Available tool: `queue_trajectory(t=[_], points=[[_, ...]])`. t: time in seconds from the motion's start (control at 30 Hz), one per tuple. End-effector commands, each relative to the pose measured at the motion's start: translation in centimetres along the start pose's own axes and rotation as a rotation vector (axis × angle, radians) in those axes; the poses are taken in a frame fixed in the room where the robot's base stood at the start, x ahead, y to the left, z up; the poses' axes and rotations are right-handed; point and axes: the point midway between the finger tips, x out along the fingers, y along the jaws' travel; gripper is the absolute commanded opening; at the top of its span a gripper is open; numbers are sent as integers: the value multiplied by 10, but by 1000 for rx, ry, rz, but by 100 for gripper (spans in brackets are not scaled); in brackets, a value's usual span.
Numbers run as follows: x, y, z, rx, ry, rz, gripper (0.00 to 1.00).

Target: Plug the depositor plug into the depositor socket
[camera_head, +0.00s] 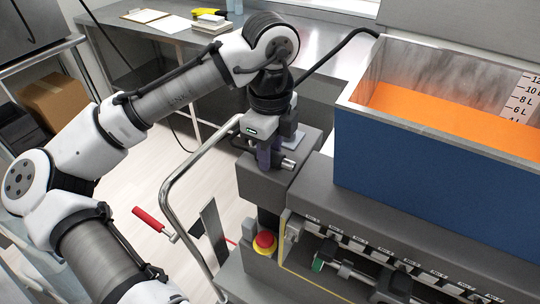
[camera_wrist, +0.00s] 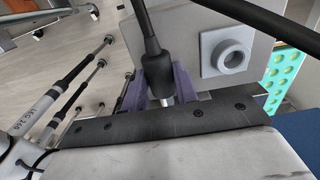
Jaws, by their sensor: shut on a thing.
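My gripper (camera_head: 268,158) points down at the grey machine housing left of the blue hopper. Its purple fingers (camera_wrist: 162,88) are shut on the black depositor plug (camera_wrist: 152,66), which has a light metal tip and a thick black cable. The depositor socket (camera_wrist: 229,55), a round grey ring with a central hole on a light square plate, is in the wrist view to the right of the plug. Plug and socket appear apart there. In the head view, a small pale cylinder (camera_head: 288,163) shows beside the fingers; I cannot tell whether it is the plug's tip.
The blue hopper (camera_head: 420,125) with orange filling stands close on the right. A red emergency button (camera_head: 265,241) is on the housing below. A bent metal rail (camera_head: 172,184) stands to the left. The black cable (camera_head: 338,52) runs behind the gripper toward the hopper's back.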

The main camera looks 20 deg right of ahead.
Motion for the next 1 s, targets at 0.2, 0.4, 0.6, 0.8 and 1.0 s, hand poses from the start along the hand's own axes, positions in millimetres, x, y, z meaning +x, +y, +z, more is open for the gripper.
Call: queue_trajectory(t=[0.2, 0.4, 0.6, 0.8, 1.0], points=[[0, 0, 0, 0, 0, 0, 6], [-10, 0, 0, 0, -1, -1, 6], [-44, -1, 0, -1, -3, -3, 6], [-96, 0, 0, -4, -6, -2, 6], [-144, 0, 0, -5, -5, -2, 6]])
